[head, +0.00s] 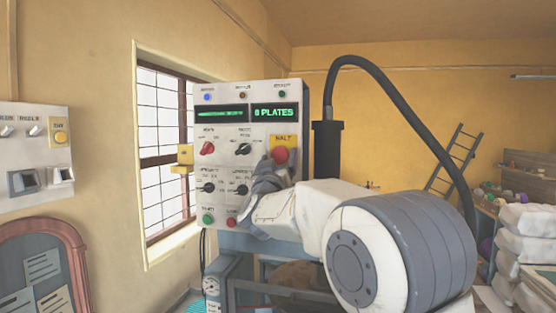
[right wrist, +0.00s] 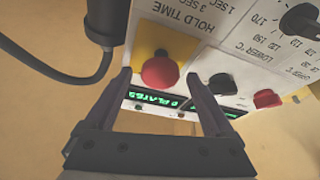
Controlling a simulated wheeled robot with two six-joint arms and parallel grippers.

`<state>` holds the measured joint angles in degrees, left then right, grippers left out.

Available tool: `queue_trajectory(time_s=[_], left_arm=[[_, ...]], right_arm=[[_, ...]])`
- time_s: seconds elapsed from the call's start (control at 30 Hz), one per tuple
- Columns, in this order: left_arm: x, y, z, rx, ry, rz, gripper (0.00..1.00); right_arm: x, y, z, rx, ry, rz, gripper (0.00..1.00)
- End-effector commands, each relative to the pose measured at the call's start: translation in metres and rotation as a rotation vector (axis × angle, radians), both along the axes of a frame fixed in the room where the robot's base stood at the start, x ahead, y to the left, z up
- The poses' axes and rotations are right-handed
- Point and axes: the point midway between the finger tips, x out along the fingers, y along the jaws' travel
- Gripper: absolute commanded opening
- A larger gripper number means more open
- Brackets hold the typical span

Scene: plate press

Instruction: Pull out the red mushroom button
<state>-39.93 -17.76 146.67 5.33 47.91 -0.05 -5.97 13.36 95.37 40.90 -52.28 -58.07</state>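The red mushroom button (head: 281,155) sits on a yellow plate marked HALT (head: 283,140), at the right side of the white control panel (head: 226,160). My right gripper (head: 270,174) is at the panel, just below and left of the button in the head view. In the right wrist view, the button (right wrist: 160,72) lies between the two spread fingertips of my right gripper (right wrist: 158,78), with a visible gap on each side. The gripper is open and empty. I cannot tell how deep the fingertips reach beside the button. My left gripper is not in view.
The panel carries knobs, including a red one (head: 207,148), a green button (head: 208,219), a smaller red button (head: 231,222) and a lit display reading 8 PLATES (head: 274,113). A thick black hose (head: 400,88) arches behind on the right. A second panel (head: 35,145) hangs at left.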

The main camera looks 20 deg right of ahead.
Motion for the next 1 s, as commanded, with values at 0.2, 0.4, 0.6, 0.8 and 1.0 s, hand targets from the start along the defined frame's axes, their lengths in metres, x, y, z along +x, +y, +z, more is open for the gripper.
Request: queue_trajectory(time_s=[0.2,0.4,0.6,0.8,1.0], left_arm=[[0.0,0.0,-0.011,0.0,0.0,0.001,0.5],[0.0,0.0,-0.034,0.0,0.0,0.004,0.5],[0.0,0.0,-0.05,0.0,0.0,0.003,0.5],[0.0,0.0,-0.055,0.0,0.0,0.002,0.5],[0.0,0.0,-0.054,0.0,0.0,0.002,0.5]], right_arm=[[-0.01,0.006,-0.008,0.0,0.0,0.002,0.88],[-0.042,0.023,-0.025,0.002,-0.001,0.004,0.88],[-0.071,0.039,-0.035,0.001,-0.002,0.004,0.88],[-0.085,0.045,-0.04,0.0,0.001,0.002,0.88],[-0.086,0.046,-0.039,0.0,0.002,0.0,0.88]])
